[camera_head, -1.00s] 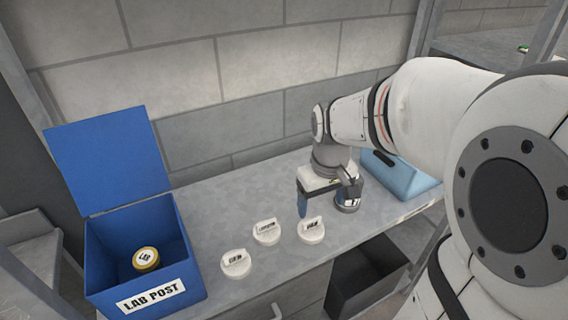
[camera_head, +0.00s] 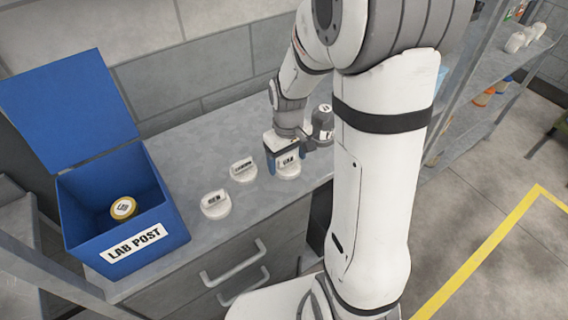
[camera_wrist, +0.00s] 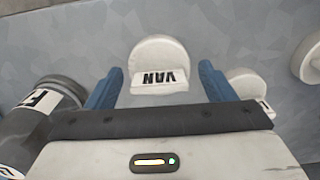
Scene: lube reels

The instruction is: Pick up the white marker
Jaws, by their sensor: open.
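Three white round pieces with raised label grips stand on the grey counter. The rightmost one (camera_head: 289,170) is under my gripper (camera_head: 285,160). In the wrist view this white piece (camera_wrist: 160,55), labelled VAN upside down, lies between the blue fingertips of my open gripper (camera_wrist: 159,72), with gaps at both sides. The middle piece (camera_head: 243,170) and left piece (camera_head: 215,205) stand apart to the left. In the wrist view another white piece (camera_wrist: 248,84) is partly hidden behind the right finger. I see no pen-shaped marker.
A dark grey canister (camera_head: 323,122) stands close by my gripper; it shows at left in the wrist view (camera_wrist: 45,108). An open blue LAB POST box (camera_head: 88,240) at left holds a gold-rimmed disc (camera_head: 123,208). Shelves (camera_head: 500,95) stand at right.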

